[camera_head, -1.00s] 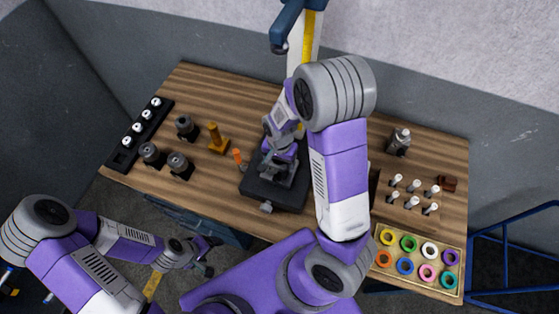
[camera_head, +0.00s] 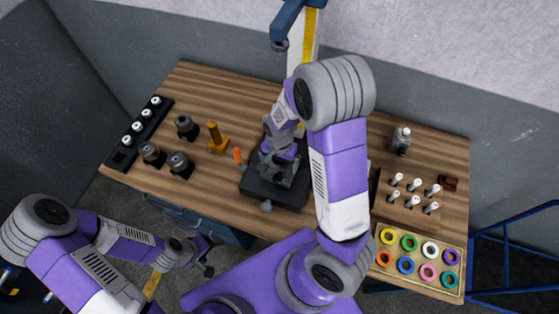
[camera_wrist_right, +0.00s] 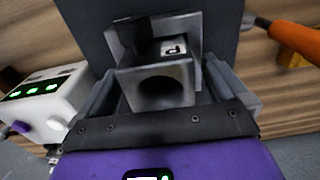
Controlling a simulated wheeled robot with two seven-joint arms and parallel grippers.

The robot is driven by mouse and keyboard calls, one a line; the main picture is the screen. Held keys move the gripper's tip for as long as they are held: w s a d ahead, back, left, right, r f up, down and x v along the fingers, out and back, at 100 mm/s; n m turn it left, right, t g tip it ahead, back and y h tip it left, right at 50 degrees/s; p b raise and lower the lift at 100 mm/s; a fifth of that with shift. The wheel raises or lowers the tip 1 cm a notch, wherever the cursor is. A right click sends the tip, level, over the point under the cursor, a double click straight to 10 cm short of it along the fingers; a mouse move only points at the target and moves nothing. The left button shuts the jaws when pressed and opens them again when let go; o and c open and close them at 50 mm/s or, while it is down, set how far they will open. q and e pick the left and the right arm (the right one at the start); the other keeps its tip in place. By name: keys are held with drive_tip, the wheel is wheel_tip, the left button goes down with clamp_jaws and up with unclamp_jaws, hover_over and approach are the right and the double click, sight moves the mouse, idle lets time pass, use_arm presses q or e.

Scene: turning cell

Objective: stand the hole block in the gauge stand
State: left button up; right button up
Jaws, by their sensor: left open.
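The hole block (camera_wrist_right: 158,86), a grey block with a round hole in its near face, sits between the fingers of my right gripper (camera_wrist_right: 162,75) in the right wrist view. The fingers lie close along its two sides. A light grey upright piece with a dark part and a letter label (camera_wrist_right: 174,48) is just behind it; I cannot tell whether they touch. In the head view my right gripper (camera_head: 279,160) is over a dark plate (camera_head: 262,188), and my arm hides much there. My left gripper (camera_head: 206,257) is open and empty, low in front of the table.
An orange-handled tool (camera_wrist_right: 296,40) lies near the plate. Black-based grey parts (camera_head: 178,161) and a brass stand (camera_head: 216,140) are left. White-topped pegs (camera_head: 412,186) and a tray of coloured rings (camera_head: 440,284) are right. A white device with green displays (camera_wrist_right: 45,98) is close by.

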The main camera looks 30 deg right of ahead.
drive_tip(key=shift+s, duration=0.1)
wheel_tip(320, 180, up, 8)
drive_tip(key=p, duration=0.1)
drive_tip(key=shift+f, duration=0.2)
idle(0.6)
